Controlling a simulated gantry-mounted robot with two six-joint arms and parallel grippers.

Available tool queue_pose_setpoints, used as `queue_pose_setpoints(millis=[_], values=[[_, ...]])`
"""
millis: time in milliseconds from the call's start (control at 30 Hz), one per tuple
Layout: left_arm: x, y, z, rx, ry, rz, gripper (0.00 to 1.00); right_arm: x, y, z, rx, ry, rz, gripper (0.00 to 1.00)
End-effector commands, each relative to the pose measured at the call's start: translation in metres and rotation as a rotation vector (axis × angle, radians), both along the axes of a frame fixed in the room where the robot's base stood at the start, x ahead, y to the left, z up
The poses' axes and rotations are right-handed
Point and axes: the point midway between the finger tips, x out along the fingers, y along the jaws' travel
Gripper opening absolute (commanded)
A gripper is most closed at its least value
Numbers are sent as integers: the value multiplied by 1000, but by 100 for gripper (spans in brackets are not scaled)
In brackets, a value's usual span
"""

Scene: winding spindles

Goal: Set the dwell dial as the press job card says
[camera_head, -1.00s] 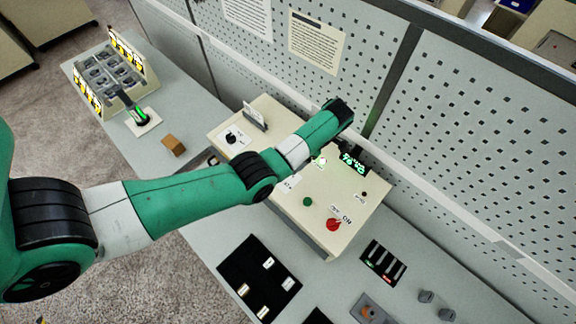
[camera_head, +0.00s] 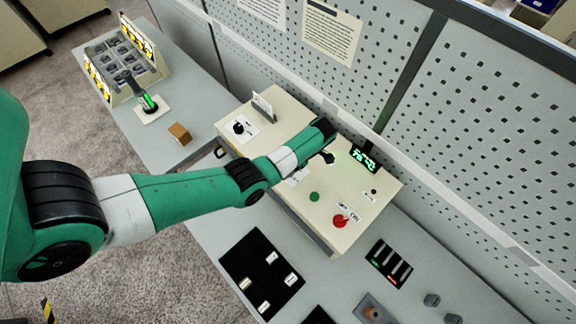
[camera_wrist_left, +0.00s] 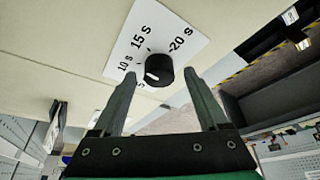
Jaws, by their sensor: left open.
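In the left wrist view a black dial knob (camera_wrist_left: 158,70) sits on a white plate (camera_wrist_left: 118,72) marked 10 s, 15 s and 20 s. Its white pointer mark faces lower left, near a partly hidden 5. My left gripper (camera_wrist_left: 160,82) is open, its fingers apart with the knob seen between them; I cannot tell whether they touch it. In the head view my arm hides most of this gripper. A black knob (camera_head: 239,128) on a white plate shows at the console's left end. Printed text sheets (camera_head: 332,32) hang on the pegboard, too small to read.
The beige console (camera_head: 345,195) carries a card stand (camera_head: 263,106), a green-lit display (camera_head: 364,157), a green button (camera_head: 314,197) and a red knob (camera_head: 340,221). A black tray (camera_head: 245,262) lies in front. A brown block (camera_head: 179,132) and a rack (camera_head: 125,65) stand left.

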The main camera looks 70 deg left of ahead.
Motion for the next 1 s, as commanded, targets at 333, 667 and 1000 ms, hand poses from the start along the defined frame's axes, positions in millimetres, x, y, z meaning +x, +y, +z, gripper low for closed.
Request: queue_pose_setpoints(millis=[333,667,1000], values=[[0,0,-1,0,0,0,58,0,0,0,0,0,0,50],[0,0,-1,0,0,0,0,0,0,0,0,0,0,50],[-2,-1,9,-1,3,-175,0,0,0,39,0,0,0,50]])
